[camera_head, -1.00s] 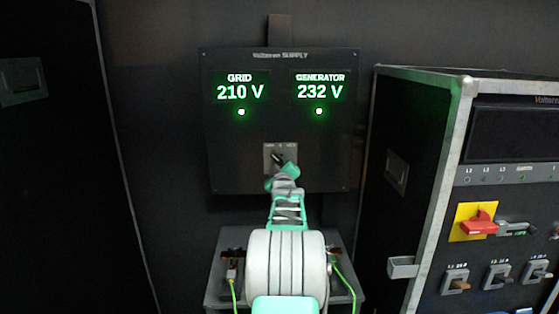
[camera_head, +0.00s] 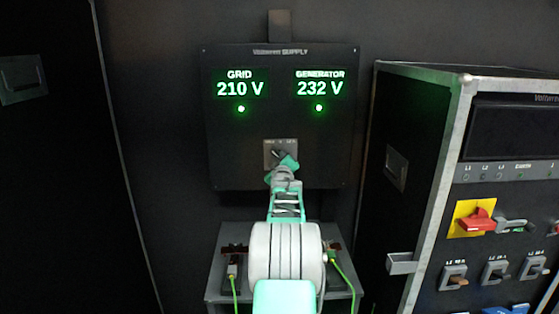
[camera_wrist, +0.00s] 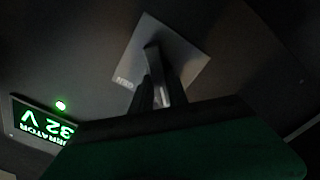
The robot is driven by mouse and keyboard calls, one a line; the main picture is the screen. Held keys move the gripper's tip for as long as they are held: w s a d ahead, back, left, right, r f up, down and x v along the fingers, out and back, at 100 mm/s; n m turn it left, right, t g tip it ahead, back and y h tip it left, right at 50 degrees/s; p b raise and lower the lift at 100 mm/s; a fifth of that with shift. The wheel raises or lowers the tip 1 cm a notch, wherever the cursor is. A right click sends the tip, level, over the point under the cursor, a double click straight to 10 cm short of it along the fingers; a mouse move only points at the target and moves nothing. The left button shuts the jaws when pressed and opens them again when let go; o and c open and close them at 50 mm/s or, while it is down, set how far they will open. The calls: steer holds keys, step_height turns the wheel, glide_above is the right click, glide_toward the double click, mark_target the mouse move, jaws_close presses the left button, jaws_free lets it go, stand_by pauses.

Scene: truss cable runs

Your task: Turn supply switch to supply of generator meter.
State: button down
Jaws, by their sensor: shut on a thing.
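The supply panel (camera_head: 232,165) is a dark board on the wall. It shows a grid meter (camera_head: 239,88) at 210 V and a generator meter (camera_head: 319,88) at 232 V, each with a lit green lamp. The supply switch sits on a small grey plate (camera_head: 268,145) low in the middle of the panel; the plate also shows in the wrist view (camera_wrist: 188,60). My gripper (camera_head: 283,157) is at the plate, shut on the switch handle (camera_wrist: 152,58). My gripper hides most of the handle in the head view, so its exact position is hard to tell.
A black cabinet (camera_head: 400,130) with metal edges stands at the right, with a red switch (camera_head: 476,222) on yellow and several breakers below. A grey stand (camera_head: 226,245) with green cables is below the panel. Another dark case (camera_head: 50,150) is at the left.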

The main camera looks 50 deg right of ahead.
steer(key=shift+f+b, duration=0.1)
steer(key=shift+b, duration=0.4)
steer(key=m+b, duration=0.4)
steer(key=m, duration=0.2)
steer(key=m+b, duration=0.4)
steer(key=m, duration=0.2)
steer(key=s+m+b, duration=0.1)
steer(key=m+b, duration=0.2)
steer(key=m, duration=0.2)
steer(key=shift+d+m+b, duration=0.35)
steer(key=shift+m+b, duration=0.05)
stand_by(0.4)
steer(key=c, duration=1.3)
jaws_free()
